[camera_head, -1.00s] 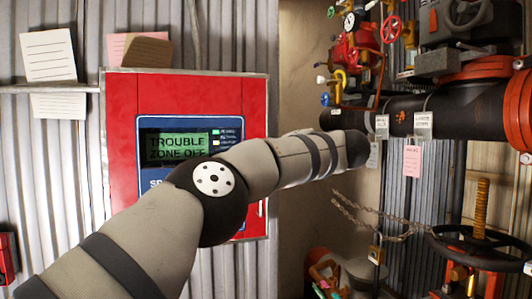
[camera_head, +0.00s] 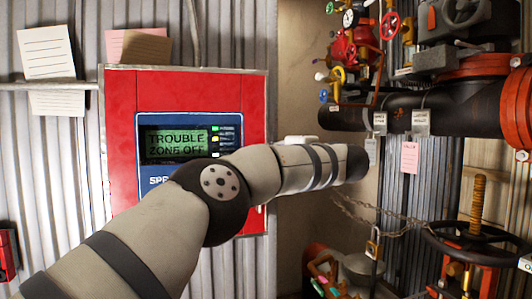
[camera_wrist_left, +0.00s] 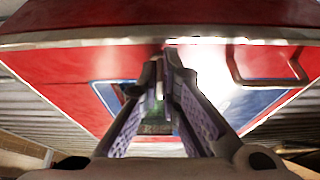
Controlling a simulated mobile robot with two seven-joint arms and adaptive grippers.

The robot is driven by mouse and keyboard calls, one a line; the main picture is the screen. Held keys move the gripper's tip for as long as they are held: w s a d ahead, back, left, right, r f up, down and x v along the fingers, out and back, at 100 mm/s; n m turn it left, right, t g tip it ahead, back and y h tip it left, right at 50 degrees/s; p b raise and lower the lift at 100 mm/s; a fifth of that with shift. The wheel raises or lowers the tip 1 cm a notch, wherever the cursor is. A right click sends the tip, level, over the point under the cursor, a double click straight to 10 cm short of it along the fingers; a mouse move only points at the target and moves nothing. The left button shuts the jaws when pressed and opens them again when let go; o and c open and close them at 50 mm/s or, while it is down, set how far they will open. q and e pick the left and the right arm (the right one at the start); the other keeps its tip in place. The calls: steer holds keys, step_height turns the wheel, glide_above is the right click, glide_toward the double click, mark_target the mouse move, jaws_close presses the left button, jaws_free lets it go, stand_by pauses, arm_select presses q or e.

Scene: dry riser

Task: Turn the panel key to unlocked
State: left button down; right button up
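The red panel (camera_head: 255,100) is on the corrugated wall in the head view. Its blue faceplate (camera_head: 152,182) has a green display (camera_head: 178,143) reading "TROUBLE ZONE OFF", with small lights beside it. My left arm crosses in front of the lower panel, hiding that part; I cannot see the key. In the left wrist view, my left gripper (camera_wrist_left: 164,62) points at the panel face (camera_wrist_left: 65,75), its fingertips close together near a pale panel edge. A dark greenish shape shows between the fingers; I cannot tell whether they hold it. My right gripper is out of view.
To the right are a thick dark pipe (camera_head: 455,112) with hanging tags, coloured valves (camera_head: 355,45), a black handwheel (camera_head: 480,245) and a chain with a padlock (camera_head: 373,245). Paper notes (camera_head: 46,52) hang at upper left. A handle-like bar (camera_wrist_left: 270,80) lies on the panel in the wrist view.

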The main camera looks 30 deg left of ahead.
arm_select(q)
steer(key=c, duration=1.8)
jaws_free()
steer(key=shift+d, duration=0.1)
steer(key=v, duration=1.2)
